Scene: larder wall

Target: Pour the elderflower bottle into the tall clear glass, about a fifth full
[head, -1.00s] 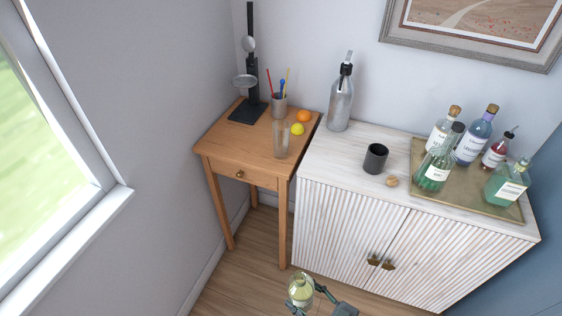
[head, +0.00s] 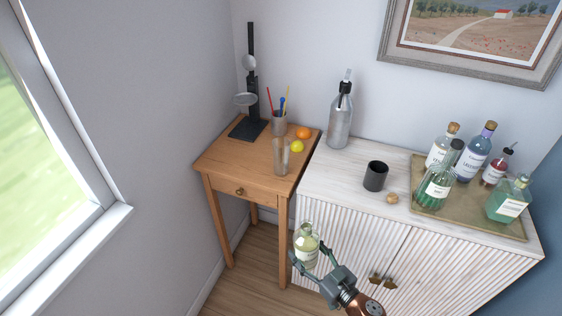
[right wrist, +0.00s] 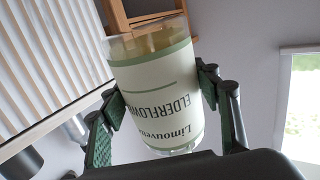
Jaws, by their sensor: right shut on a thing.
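The elderflower bottle (head: 306,243), clear with pale yellow liquid and a pale label, is held roughly upright in front of the white cabinet. Its label, reading elderflower, fills the right wrist view (right wrist: 158,95). My right gripper (head: 307,257) is shut on the bottle, one finger on each side; both fingers also show in the right wrist view (right wrist: 153,100). The tall clear glass (head: 281,157) stands upright on the wooden side table, farther back and left of the bottle. It looks empty. My left gripper is not in view.
The side table (head: 227,164) also holds a lemon (head: 297,146), an orange (head: 303,132), a cup of stirrers (head: 279,124) and a black stand (head: 250,100). The cabinet top (head: 335,185) bears a siphon (head: 340,120), a dark cup (head: 375,176) and a bottle tray (head: 470,222).

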